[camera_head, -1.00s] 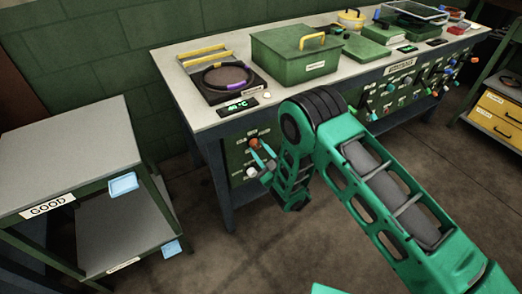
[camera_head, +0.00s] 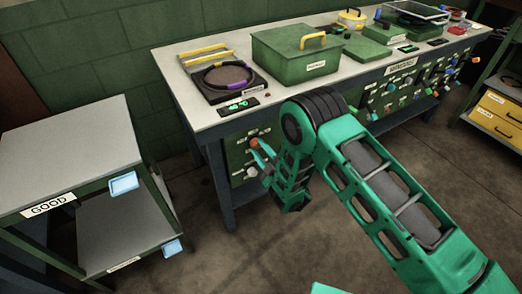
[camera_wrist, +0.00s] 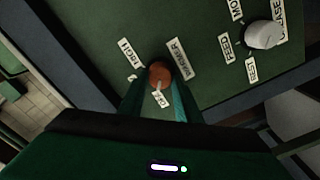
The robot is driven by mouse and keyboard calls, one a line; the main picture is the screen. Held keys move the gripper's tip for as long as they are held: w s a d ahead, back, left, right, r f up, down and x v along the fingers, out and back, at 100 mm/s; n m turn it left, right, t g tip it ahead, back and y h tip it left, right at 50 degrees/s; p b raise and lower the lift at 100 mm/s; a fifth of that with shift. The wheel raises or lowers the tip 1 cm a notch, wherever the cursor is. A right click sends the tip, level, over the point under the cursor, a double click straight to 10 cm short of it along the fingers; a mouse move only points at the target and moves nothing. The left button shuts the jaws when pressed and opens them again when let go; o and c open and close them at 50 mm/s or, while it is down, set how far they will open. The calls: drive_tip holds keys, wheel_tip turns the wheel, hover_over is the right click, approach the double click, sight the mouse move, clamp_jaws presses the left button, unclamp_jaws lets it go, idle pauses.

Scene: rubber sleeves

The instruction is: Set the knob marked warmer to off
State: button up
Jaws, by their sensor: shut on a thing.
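The warmer knob is an orange-brown round knob (camera_wrist: 159,74) on the green front panel, beside a WARMER label (camera_wrist: 178,58). A HIGH label (camera_wrist: 126,54) is to its left and an OFF label (camera_wrist: 161,98) is just below it in the wrist view. A pale pointer mark on the knob faces down toward the OFF label. My gripper (camera_wrist: 159,88) is shut on the knob, one finger on each side. In the head view the knob (camera_head: 255,143) shows at the table's left end, with my gripper (camera_head: 264,155) against it; the fingers partly hide it.
A white knob (camera_wrist: 262,34) with FEED and other labels sits at the upper right in the wrist view. Above the panel, the warmer plate (camera_head: 226,80) and a green lidded box (camera_head: 300,58) stand on the bench. A grey GOOD shelf (camera_head: 70,160) stands left, with clear floor between.

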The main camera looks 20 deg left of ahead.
drive_tip(key=shift+w+r, duration=0.1)
drive_tip(key=o, duration=1)
drive_tip(key=shift+a, duration=0.1)
drive_tip(key=shift+s+d, duration=0.2)
drive_tip(key=shift+d, duration=0.2)
drive_tip(key=v, duration=1)
drive_tip(key=shift+s+a, duration=0.1)
